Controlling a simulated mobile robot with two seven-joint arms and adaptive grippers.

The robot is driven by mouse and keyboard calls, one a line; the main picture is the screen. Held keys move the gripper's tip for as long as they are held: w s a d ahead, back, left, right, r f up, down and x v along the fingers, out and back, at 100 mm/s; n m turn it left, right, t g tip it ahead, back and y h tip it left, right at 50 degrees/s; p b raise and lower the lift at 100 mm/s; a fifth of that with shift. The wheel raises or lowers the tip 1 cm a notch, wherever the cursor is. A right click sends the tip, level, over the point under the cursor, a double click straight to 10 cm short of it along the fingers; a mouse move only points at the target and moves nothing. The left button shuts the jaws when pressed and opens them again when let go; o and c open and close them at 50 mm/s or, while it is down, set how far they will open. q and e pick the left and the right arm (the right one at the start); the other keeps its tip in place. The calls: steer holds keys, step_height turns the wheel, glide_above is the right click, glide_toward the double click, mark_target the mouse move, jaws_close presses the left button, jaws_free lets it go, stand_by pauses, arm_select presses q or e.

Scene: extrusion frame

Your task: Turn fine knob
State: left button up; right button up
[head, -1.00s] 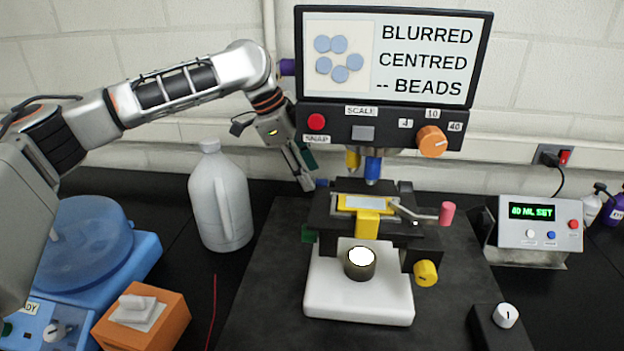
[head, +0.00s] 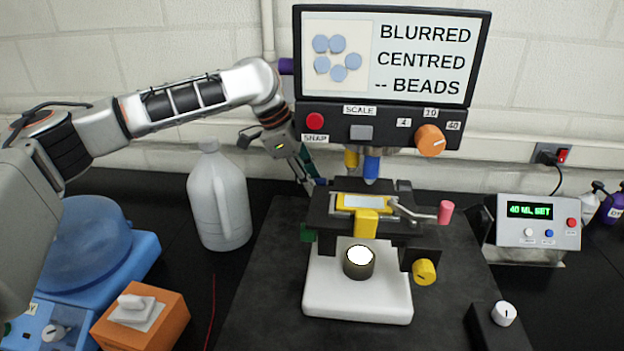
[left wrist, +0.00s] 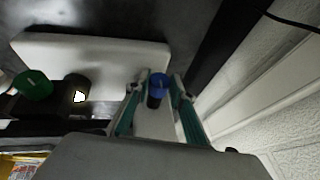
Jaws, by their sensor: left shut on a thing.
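The microscope (head: 328,212) stands in the middle of the head view. A small blue knob (head: 322,182) shows at the left of its stage in the head view. The same knob (left wrist: 157,80) sits between the two fingers in the left wrist view. My left gripper (head: 309,185) is shut on this blue knob, seen from behind its teal-padded fingers (left wrist: 157,100). A green knob (left wrist: 33,85) lies left of the fingers, clear of them. The screen (head: 388,55) reads "BLURRED CENTRED -- BEADS". My right gripper is out of view.
A yellow knob (head: 424,272) and a pink-handled lever (head: 445,212) are on the microscope's right. A grey jug (head: 218,200) stands near my left arm. An orange box (head: 140,320) and blue machine (head: 85,260) are at left; a meter (head: 538,222) is at right.

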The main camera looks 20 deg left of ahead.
arm_select(q)
steer(key=shift+s+t, duration=0.1)
steer(key=shift+t, duration=0.2)
steer(key=shift+s+d+f+m+t+y, duration=0.15)
steer(key=shift+m+t, duration=0.1)
steer(key=shift+t, duration=0.7)
steer(key=shift+s+a+m+t+y, duration=0.1)
steer(key=shift+m+t, duration=0.1)
steer(key=shift+t, duration=0.8)
steer(key=shift+s+d+f+m+t+y, duration=0.15)
steer(key=shift+m+t, duration=0.1)
steer(key=shift+t, duration=0.7)
steer(key=shift+a, duration=0.1)
steer(key=o, duration=1.1)
steer(key=v, duration=1.2)
